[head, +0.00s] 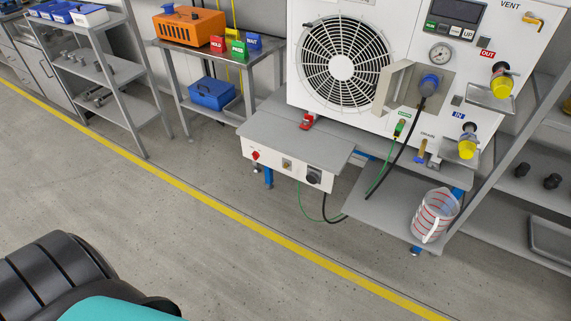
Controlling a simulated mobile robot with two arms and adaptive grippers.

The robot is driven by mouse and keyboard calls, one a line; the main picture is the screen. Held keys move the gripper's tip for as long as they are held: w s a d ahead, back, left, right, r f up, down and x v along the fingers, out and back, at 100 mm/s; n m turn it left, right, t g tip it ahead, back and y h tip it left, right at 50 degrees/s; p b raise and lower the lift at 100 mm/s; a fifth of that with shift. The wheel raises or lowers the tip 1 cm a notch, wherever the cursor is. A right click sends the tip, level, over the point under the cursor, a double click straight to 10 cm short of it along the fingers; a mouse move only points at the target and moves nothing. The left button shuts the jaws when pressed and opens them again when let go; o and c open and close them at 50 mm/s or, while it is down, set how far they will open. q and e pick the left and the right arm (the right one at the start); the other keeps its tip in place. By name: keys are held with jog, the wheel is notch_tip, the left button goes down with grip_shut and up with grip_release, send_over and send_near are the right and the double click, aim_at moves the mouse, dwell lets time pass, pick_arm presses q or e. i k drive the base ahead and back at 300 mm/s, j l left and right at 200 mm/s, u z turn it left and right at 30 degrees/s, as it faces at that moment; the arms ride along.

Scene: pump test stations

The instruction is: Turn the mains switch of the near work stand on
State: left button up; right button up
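The near work stand (285,133) is a grey-topped bench with a white front panel, right of the picture's middle. On the panel sit a red rotary knob (256,155) at the left, a small switch plate (287,164) in the middle and a black round fitting (314,176) at the right. The red knob looks like the mains switch; its position is too small to read. Neither of my grippers is in view; only a black and teal part of my own arm shows at the lower left.
A white pump unit (398,60) with a fan grille stands on the stand. A measuring jug (434,215) stands on a lower shelf at right. Black and green cables hang beside the panel. The floor (190,230) before the panel is clear, crossed by a yellow line (215,205).

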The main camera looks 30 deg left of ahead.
aim_at(255, 155)
jog(key=u, duration=1.25)
jog(key=i+j, duration=0.15)
jog(key=j, duration=0.2)
jog(key=i+j, duration=0.2)
jog(key=j, duration=0.15)
jog(key=z, duration=0.05)
